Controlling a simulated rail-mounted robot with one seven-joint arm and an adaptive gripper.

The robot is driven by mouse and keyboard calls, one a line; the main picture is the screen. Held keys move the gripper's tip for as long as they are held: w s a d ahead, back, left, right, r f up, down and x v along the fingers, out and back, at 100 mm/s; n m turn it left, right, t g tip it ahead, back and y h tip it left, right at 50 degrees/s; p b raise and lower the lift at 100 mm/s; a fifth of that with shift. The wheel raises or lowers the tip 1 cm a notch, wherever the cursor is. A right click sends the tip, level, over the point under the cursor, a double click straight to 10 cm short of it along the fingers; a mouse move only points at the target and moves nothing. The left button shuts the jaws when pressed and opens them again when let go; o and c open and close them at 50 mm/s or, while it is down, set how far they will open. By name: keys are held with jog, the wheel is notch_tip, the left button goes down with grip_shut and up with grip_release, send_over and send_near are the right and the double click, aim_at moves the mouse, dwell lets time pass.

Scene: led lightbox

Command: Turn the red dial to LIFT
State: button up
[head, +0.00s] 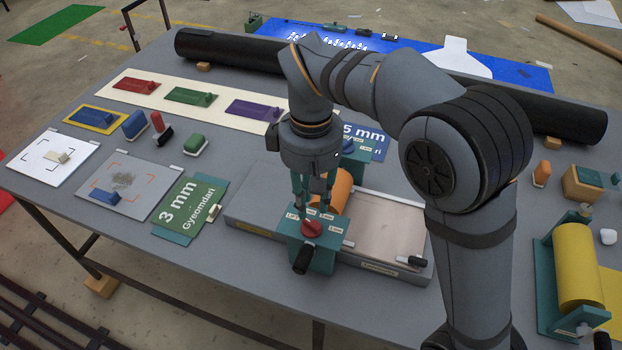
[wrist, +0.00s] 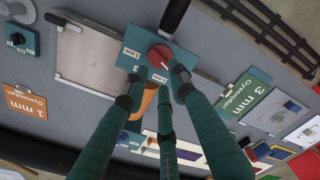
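The red dial (head: 312,228) sits on top of a teal block (head: 320,260) at the near end of an orange roller (head: 340,188). Small white labels surround it, too small to read surely. In the wrist view the red dial (wrist: 160,56) shows past the fingertips, with a pale mark on its lower edge. My gripper (head: 311,207) points down just above and behind the dial. In the wrist view my gripper (wrist: 156,74) has its fingers spread apart with nothing held between them. Whether a fingertip touches the dial I cannot tell.
A black handle (head: 303,260) sticks out from the block's front. A beige sheet (head: 385,225) lies on the press bed to the right. The green 3 mm plate (head: 190,207) lies to the left. A yellow roller unit (head: 578,265) stands at the right. A long black tube (head: 240,50) lies behind.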

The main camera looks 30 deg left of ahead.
aim_at(311, 220)
notch_tip(311, 220, up, 7)
dwell(0.3)
jog(key=shift+f, duration=0.1)
notch_tip(311, 220, down, 12)
jog(key=shift+f, duration=0.1)
dwell(0.7)
jog(key=shift+r, duration=0.2)
